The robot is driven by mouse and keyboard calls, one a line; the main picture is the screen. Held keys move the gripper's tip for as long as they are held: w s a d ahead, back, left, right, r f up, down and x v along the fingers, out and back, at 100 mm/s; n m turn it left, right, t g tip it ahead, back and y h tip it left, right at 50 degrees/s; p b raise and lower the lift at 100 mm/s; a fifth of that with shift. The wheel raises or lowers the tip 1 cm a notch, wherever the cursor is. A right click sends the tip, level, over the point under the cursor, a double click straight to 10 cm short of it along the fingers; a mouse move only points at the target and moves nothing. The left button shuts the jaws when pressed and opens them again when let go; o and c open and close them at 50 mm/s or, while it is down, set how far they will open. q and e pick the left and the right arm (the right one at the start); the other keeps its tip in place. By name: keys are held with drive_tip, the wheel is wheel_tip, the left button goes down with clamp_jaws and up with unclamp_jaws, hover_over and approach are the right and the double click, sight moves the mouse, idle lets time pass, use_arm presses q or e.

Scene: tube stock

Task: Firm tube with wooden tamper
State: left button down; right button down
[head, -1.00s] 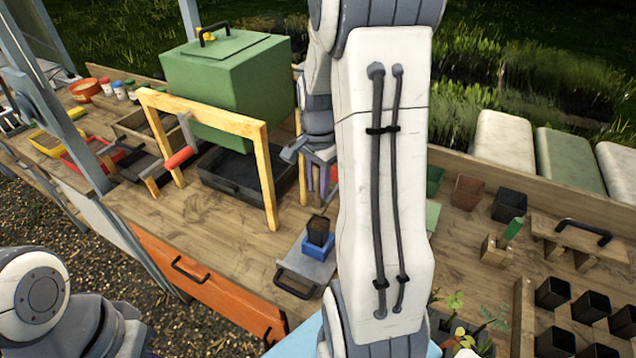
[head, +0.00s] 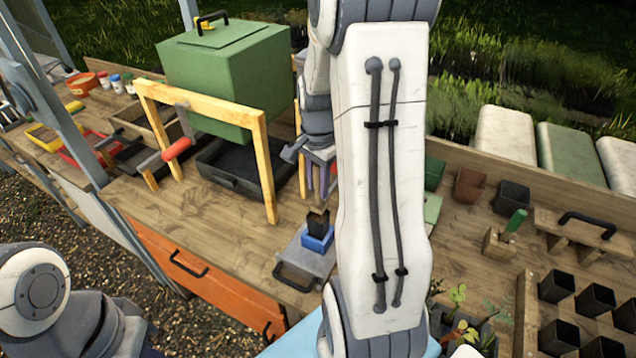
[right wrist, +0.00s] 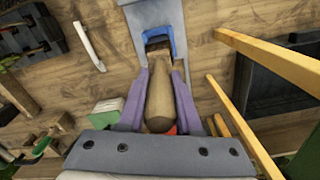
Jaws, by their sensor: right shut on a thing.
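The black tube (head: 318,223) stands upright in a blue holder (head: 317,241) on a grey plate with a dark handle (head: 299,266). In the right wrist view the blue holder (right wrist: 150,26) and the tube's brown top (right wrist: 158,48) lie just beyond the fingertips. My right gripper (head: 320,172) shows purple fingers above and behind the tube, partly hidden by my arm. In the right wrist view the right gripper (right wrist: 158,88) is shut on the wooden tamper (right wrist: 159,106), whose rounded end faces the camera. Its far end is hard to make out. My left gripper is out of view.
A wooden frame (head: 266,165) with a red-handled lever (head: 177,149) stands left of the tube, before a green box (head: 225,85) and a black tray (head: 228,178). Bare bench (head: 190,212) lies left.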

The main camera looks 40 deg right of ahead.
sight(318, 206)
drive_tip(key=shift+a, duration=0.1)
drive_tip(key=shift+f, duration=0.1)
idle(0.5)
drive_tip(key=shift+f+b, duration=0.35)
drive_tip(key=shift+f, duration=0.3)
drive_tip(key=shift+f, duration=0.2)
drive_tip(key=shift+f+b, duration=0.6)
drive_tip(key=shift+f, duration=0.1)
drive_tip(key=shift+f, duration=0.7)
idle(2.2)
drive_tip(key=shift+r+p, duration=4.9)
drive_tip(key=shift+r, duration=0.7)
